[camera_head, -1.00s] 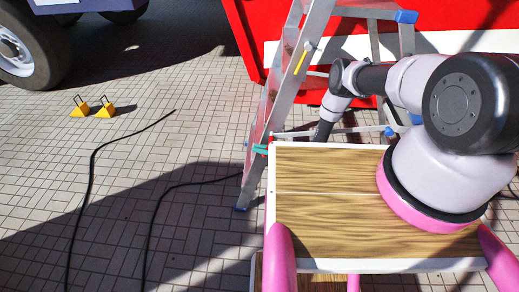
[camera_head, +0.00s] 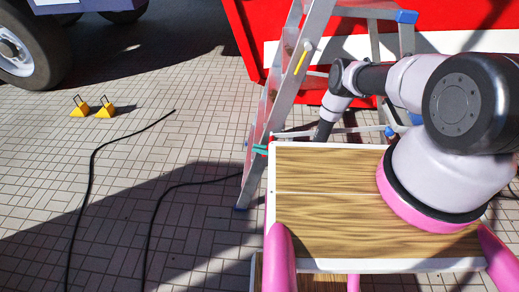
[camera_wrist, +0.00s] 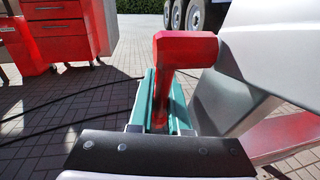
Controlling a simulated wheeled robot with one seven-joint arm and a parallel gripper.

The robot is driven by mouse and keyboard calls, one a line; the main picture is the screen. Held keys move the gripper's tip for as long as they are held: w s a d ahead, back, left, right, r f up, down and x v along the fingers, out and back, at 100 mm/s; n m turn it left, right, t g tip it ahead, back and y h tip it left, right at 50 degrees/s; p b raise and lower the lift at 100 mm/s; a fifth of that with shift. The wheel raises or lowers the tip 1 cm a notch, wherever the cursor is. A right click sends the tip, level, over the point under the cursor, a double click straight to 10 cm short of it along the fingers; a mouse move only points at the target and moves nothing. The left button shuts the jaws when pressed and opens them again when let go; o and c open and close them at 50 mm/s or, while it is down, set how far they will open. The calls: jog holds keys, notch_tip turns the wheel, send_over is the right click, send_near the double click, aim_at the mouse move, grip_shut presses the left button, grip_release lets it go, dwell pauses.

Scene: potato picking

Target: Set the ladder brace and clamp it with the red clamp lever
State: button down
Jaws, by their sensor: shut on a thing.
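The red clamp lever (camera_wrist: 185,48) stands up in the middle of the wrist view, with a thick head bent to the right. My gripper (camera_wrist: 165,105) has its green fingers closed on either side of the lever's stem. A broad grey metal piece (camera_wrist: 235,100) lies just right of the lever. In the head view the ladder (camera_head: 315,45) stands behind the wooden bench, and a thin pale bar (camera_head: 350,130), perhaps the brace, runs across between its legs. A small teal part (camera_head: 261,148) shows at the ladder's near leg; the lever itself is hidden there.
The wooden-topped bench (camera_head: 340,215) fills the foreground. Black cables (camera_head: 92,180) and yellow chocks (camera_head: 105,110) lie on the paving at left. A red cabinet (camera_wrist: 55,30) stands beyond my gripper.

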jog(key=shift+w+d, duration=0.1)
dwell(0.5)
jog(key=shift+d+f+n+g+h, duration=0.15)
jog(key=shift+d+f+h, duration=0.2)
jog(key=shift+h, duration=0.45)
jog(key=shift+d+f+n+g+h, duration=0.15)
jog(key=shift+d+h, duration=0.35)
jog(key=shift+h, duration=0.3)
jog(key=shift+d+f+g+h, duration=0.1)
jog(key=shift+d+f+h, duration=0.25)
jog(key=shift+h, duration=0.45)
jog(key=shift+r, duration=0.1)
jog(key=c, duration=0.9)
grip_release()
jog(key=shift+o, duration=0.2)
jog(key=v, duration=1.1)
